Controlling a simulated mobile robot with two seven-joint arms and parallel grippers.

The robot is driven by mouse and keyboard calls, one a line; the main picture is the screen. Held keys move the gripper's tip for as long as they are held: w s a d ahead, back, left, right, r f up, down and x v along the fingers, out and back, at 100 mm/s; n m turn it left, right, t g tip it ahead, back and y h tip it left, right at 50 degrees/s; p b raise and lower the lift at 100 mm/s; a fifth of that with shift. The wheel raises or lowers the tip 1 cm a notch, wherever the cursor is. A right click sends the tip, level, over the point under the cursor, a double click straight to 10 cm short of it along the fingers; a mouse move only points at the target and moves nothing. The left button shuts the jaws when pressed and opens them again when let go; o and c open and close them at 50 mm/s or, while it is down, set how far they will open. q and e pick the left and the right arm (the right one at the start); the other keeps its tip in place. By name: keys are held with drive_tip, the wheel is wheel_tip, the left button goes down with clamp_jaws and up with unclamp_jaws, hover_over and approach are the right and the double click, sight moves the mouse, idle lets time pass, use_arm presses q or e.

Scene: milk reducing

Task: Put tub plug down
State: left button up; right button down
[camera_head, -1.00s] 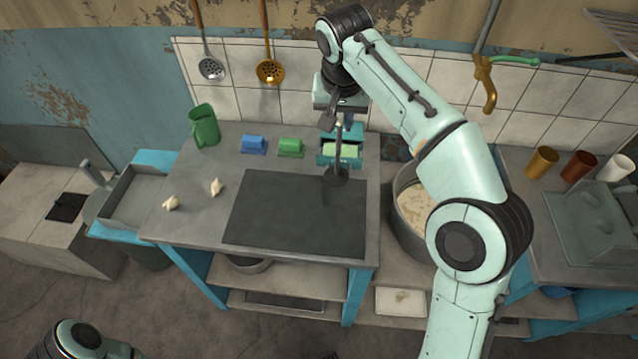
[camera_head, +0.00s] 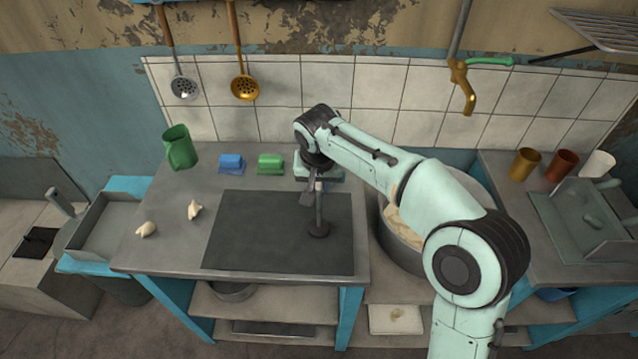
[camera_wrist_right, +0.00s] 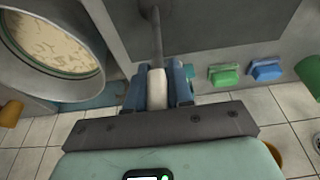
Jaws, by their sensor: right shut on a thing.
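The tub plug (camera_head: 319,231) is a dark round disc on a thin upright rod, seen over the dark mat (camera_head: 260,232) on the grey table. My left gripper is not in view.
Blue (camera_head: 231,163) and green (camera_head: 270,163) blocks and a green jug (camera_head: 180,148) stand along the table's back. Two pale pieces (camera_head: 194,209) lie at left. A large pot (camera_head: 398,238) stands close to the right. Most of the mat is bare.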

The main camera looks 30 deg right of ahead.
drive_tip(key=shift+f, duration=0.1)
drive_tip(key=c, duration=1)
unclamp_jaws()
drive_tip(key=shift+r, duration=0.25)
drive_tip(key=p+v, duration=0.2)
drive_tip(key=v, duration=0.9)
drive_tip(key=shift+r, duration=0.4)
drive_tip(key=shift+a, duration=0.1)
